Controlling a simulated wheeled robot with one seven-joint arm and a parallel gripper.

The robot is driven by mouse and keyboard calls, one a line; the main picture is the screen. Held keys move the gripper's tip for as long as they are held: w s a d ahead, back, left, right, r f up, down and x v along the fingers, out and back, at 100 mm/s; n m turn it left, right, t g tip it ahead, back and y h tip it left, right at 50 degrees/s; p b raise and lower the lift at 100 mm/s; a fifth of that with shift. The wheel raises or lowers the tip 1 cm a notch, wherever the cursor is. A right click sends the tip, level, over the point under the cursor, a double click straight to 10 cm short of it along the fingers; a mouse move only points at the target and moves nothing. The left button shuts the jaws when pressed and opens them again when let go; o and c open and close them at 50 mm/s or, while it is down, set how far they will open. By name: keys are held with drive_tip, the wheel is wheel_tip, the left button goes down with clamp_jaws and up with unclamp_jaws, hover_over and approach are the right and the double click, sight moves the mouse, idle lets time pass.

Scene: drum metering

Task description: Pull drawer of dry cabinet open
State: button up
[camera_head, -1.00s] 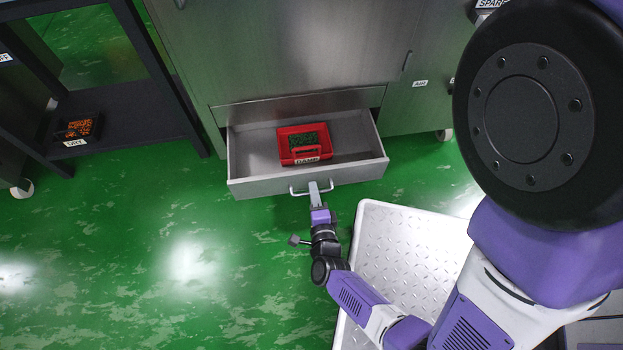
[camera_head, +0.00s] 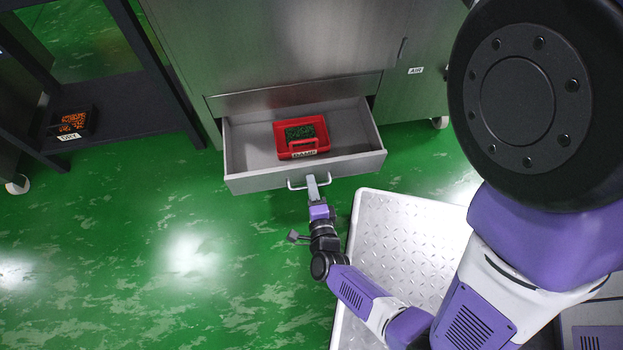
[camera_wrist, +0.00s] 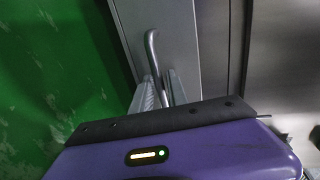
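The dry cabinet (camera_head: 270,45) is a large grey metal cabinet at the top of the head view. Its drawer (camera_head: 300,172) is pulled well out, with its inside showing. A red tray (camera_head: 282,147) of green bits, with a label that seems to read DAMP, sits in the drawer. My gripper (camera_head: 312,184) is at the middle of the drawer's bar handle (camera_head: 292,184). In the wrist view the handle (camera_wrist: 152,45) runs down between my two fingers (camera_wrist: 160,92), which look closed on it. The exact contact is partly hidden by the gripper body.
A dark shelf (camera_head: 120,125) at left holds a black tray (camera_head: 60,131) of orange bits labelled DRY. A pale tread-plate platform (camera_head: 395,235) lies beside my arm. The green floor (camera_head: 180,290) in front and left of the drawer is clear.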

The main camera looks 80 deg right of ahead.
drive_tip(key=p+v, duration=0.1)
drive_tip(key=v, duration=0.6)
drive_tip(key=shift+a+p, duration=0.3)
drive_tip(key=shift+p, duration=0.1)
drive_tip(key=shift+s, duration=0.1)
drive_tip(key=w+a+r+n+t+y, duration=0.25)
drive_tip(key=w+r+n+t, duration=0.25)
drive_tip(key=r+n, duration=0.7)
drive_tip(key=s+a+r+n+t+y, duration=0.25)
drive_tip(key=a+r+n+y, duration=0.3)
drive_tip(key=r+n, duration=0.4)
drive_tip(key=s+a+r+n+t+y, duration=0.1)
drive_tip(key=s+a+r+n+y, duration=0.4)
drive_tip(key=r+n, duration=0.45)
wheel_tip(320, 180, up, 33)
drive_tip(key=w+y+p, duration=0.1)
drive_tip(key=p, duration=3.2)
